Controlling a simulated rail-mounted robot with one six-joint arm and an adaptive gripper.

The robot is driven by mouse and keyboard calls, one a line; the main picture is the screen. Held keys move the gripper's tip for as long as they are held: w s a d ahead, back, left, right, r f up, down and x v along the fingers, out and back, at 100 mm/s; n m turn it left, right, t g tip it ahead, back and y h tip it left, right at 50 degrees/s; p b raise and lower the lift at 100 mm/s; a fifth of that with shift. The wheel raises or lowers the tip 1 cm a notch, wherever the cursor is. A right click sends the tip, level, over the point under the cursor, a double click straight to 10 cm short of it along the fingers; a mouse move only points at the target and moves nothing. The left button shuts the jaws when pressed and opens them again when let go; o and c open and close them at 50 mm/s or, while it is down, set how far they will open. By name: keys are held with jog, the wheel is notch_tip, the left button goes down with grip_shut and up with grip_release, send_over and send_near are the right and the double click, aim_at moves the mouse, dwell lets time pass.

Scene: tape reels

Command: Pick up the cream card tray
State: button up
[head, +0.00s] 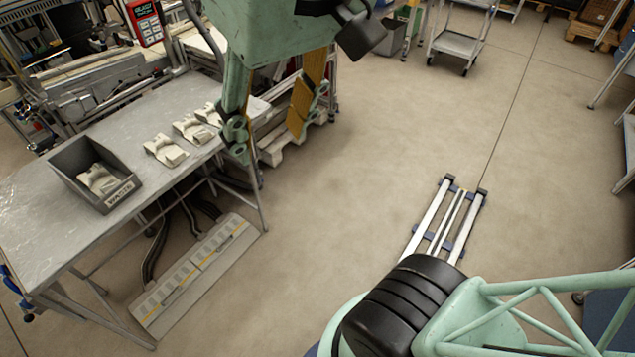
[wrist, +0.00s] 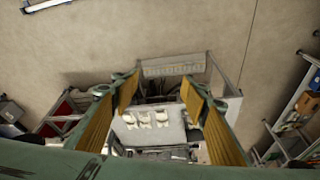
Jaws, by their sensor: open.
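Three cream card trays lie in a row on the grey metal table in the head view: a near one (head: 165,150), a middle one (head: 193,129) and a far one (head: 211,113), partly behind my finger. Another cream piece (head: 100,180) lies inside a grey bin (head: 119,195) marked WASTE. My gripper (head: 268,138) is open and empty, high up, with its yellow-padded fingers spread. In the wrist view my gripper (wrist: 158,88) frames the row of small cream trays (wrist: 145,118), which are well apart from the fingers.
The metal table (head: 40,225) has bare top around the bin. A slotted grey floor panel (head: 195,275) lies beside its legs. Machinery with a red handheld panel (head: 144,22) stands behind. A trolley (head: 458,42) stands at the back; the middle floor is clear.

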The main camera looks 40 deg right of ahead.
jog(key=w+r+m, duration=0.2)
jog(key=w+m, duration=0.2)
jog(key=w, duration=1.3)
jog(key=m+g+p, duration=0.3)
jog(key=m+g, duration=0.1)
jog(key=m, duration=0.7)
send_over(174, 153)
notch_tip(174, 153, down, 32)
jog(key=shift+d+f, duration=0.1)
jog(key=shift+f, duration=0.05)
jog(key=shift+s+f, duration=0.1)
jog(key=shift+f, duration=0.05)
jog(key=shift+f+b, duration=0.4)
jog(key=shift+f, duration=3.75)
jog(key=shift+f, duration=2.55)
